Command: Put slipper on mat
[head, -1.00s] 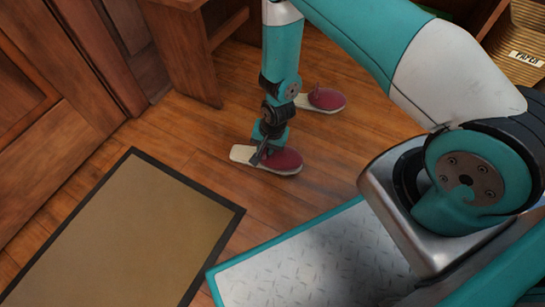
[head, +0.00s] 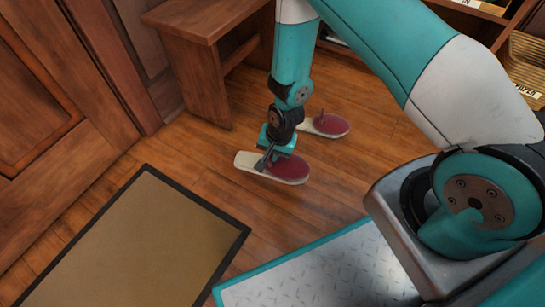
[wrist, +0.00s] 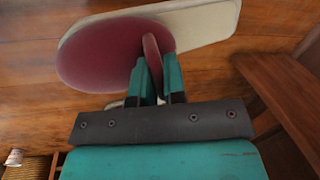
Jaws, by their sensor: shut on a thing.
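A red slipper (head: 290,168) with a pale sole and heel is at my gripper (head: 268,158), above the wood floor just beyond the mat. In the wrist view the fingers (wrist: 156,80) are closed on a thin red upright part of this slipper (wrist: 95,52); its pale heel points right. A matching second slipper (head: 328,125) lies on the floor behind it. The mat (head: 135,245), tan with a dark border, lies at the lower left, apart from both slippers. The held slipper looks roughly level; its exact height is unclear.
A wooden bench (head: 205,60) stands behind, beside a panelled wooden door (head: 50,110) at left. A wicker basket (head: 525,65) is at the far right. My own metal-plated base fills the lower right. The floor between slipper and mat is clear.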

